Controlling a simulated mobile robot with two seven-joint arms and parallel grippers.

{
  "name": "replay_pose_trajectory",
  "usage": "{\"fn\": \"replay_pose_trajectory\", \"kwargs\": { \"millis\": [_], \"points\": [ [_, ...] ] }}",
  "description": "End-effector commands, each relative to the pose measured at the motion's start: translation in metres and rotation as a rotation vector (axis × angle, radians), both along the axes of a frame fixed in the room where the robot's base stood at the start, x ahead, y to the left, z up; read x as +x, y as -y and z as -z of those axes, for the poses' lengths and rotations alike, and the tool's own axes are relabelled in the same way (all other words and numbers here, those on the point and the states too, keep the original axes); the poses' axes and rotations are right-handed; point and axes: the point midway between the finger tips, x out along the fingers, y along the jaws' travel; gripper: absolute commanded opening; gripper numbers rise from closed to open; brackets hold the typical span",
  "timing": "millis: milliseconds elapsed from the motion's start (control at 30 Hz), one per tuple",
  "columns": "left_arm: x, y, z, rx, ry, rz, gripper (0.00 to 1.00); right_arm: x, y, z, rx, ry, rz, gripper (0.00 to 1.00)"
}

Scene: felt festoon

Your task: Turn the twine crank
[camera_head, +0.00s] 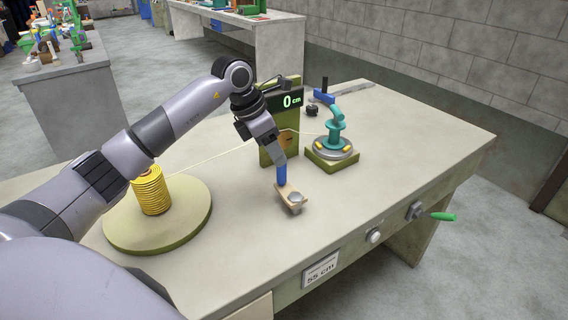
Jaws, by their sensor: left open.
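The crank (416,211) is mounted on the front side of the workbench at the right, with a green handle (443,217) sticking out to the right. A yellow twine spool (151,190) stands on a round olive base (190,220) at the left. A pale strand of twine runs from it toward the green post with a display reading "0 cm" (288,101). My left gripper (274,150) hangs over the bench in front of the post, open, well left of the crank. Its fingertips are partly hard to make out near a blue handle (281,173). My right gripper is out of view.
A small wooden piece with a silver cup (292,198) lies below my left gripper. A teal device (335,135) on a square green base stands right of the post. A "55 cm" label (320,270) and a white knob (375,237) are on the bench front. The bench's right part is clear.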

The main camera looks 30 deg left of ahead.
Motion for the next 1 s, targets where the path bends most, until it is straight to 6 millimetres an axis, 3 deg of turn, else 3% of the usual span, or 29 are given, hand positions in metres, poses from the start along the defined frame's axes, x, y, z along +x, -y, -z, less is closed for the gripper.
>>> {"fn": "replay_pose_trajectory", "kwargs": {
  "millis": [500,833,867,1000],
  "points": [
    [0.02,0.015,0.06,-0.003,-0.002,0.0,0.52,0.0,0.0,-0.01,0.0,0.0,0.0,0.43],
    [0.022,0.016,0.066,-0.002,0.0,0.002,0.52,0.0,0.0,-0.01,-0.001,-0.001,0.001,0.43],
    [0.022,0.016,0.066,-0.002,0.0,0.002,0.48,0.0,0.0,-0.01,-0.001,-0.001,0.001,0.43],
    [0.022,0.016,0.065,-0.002,0.0,0.002,0.03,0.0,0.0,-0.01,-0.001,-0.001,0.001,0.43]
  ]
}}
